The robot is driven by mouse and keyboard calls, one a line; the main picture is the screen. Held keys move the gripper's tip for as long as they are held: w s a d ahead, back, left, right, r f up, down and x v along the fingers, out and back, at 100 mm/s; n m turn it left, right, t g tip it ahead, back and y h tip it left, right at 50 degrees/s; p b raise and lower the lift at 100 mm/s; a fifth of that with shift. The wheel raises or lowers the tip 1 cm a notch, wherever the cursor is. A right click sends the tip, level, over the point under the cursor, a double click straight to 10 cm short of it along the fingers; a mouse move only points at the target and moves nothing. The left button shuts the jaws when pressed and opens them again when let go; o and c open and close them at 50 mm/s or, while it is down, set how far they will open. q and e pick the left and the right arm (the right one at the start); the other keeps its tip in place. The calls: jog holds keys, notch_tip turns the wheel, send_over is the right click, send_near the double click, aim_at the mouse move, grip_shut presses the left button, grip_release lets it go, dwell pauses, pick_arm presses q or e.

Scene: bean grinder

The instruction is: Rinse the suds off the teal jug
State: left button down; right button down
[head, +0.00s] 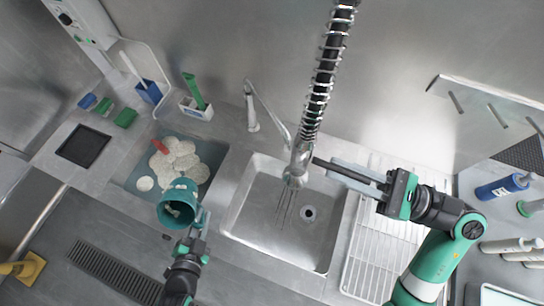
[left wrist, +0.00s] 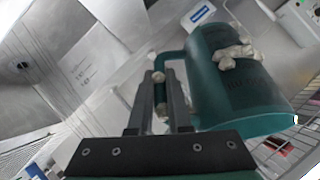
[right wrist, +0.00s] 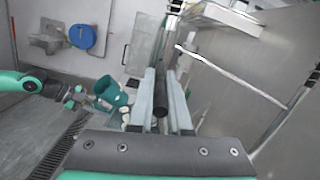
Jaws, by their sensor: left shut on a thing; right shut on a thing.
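The teal jug (head: 176,208) is over the front edge of the suds-filled basin, left of the steel sink (head: 238,222). White suds (left wrist: 236,56) cling to its side in the left wrist view. My left gripper (head: 199,222) is shut on the jug's handle (left wrist: 160,92). My right gripper (head: 345,172) is shut on the dark handle (right wrist: 160,97) of the hanging spray. The spray head (head: 297,168) points down over the sink, and thin streams of water (head: 285,207) fall into it, apart from the jug.
A thin faucet (head: 252,112) stands behind the sinks. A wire drying rack (head: 362,262) lies right of the sink. Green and blue sponges (head: 124,118) and a brush holder (head: 196,109) sit at the back left.

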pick_arm(q)
jog(key=shift+f, duration=0.2)
pick_arm(e)
jog(key=c, duration=0.9)
grip_release()
jog(key=shift+o, duration=0.2)
jog(key=shift+d, duration=0.1)
pick_arm(q)
jog(key=shift+f, duration=0.15)
pick_arm(e)
jog(key=shift+s+d+f, duration=0.1)
jog(key=shift+d+f, duration=0.05)
jog(key=shift+d, duration=0.15)
pick_arm(q)
notch_tip(320, 180, down, 3)
jog(key=b, duration=0.3)
pick_arm(e)
jog(key=v, duration=1.1)
jog(key=shift+d, duration=0.1)
